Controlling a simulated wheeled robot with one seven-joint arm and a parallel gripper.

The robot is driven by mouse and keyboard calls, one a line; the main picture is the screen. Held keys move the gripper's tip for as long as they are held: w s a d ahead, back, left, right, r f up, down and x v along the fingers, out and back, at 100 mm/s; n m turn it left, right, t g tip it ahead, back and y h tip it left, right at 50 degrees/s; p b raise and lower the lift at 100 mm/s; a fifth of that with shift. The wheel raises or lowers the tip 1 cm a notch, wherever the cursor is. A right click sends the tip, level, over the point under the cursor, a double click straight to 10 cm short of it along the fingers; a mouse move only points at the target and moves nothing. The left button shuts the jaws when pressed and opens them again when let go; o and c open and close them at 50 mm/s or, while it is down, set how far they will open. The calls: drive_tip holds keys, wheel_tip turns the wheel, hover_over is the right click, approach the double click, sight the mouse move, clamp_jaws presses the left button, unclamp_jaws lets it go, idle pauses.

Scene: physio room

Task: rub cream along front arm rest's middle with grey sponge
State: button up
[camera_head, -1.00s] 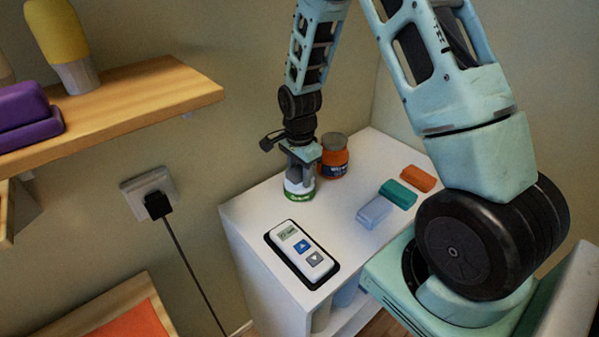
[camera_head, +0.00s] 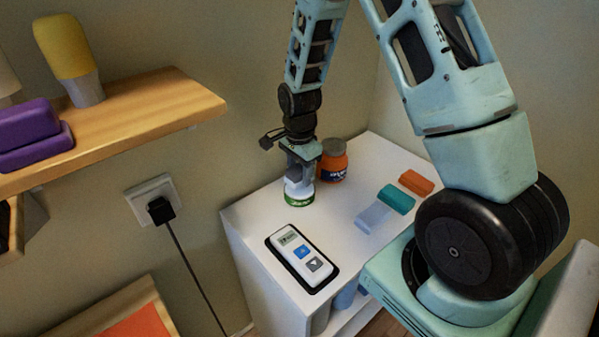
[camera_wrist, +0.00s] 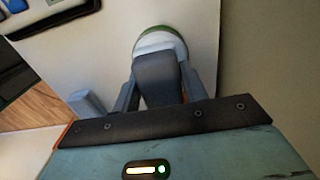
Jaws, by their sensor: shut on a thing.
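My gripper (camera_head: 300,172) points down over the white counter and is shut on a dark grey block (camera_wrist: 158,78), which looks like the grey sponge. The block's lower end is at a white tub with a green band (camera_head: 300,196), also under the fingers in the wrist view (camera_wrist: 160,42). I cannot tell how deep the block reaches, and the tub's top is partly hidden. A wooden frame around an orange pad (camera_head: 130,328) shows at the lower left; I cannot tell whether it includes the front arm rest.
The white counter (camera_head: 345,215) holds an orange jar (camera_head: 334,162) behind the gripper, a pale grey block (camera_head: 373,217), a teal block (camera_head: 397,198), an orange block (camera_head: 416,182) and a remote-like device (camera_head: 301,256). A wooden shelf (camera_head: 150,108) is at left, above a plugged socket (camera_head: 155,200).

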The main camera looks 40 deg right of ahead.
sight(300, 168)
drive_tip(key=shift+r+p, duration=1.65)
drive_tip(key=shift+r, duration=0.6)
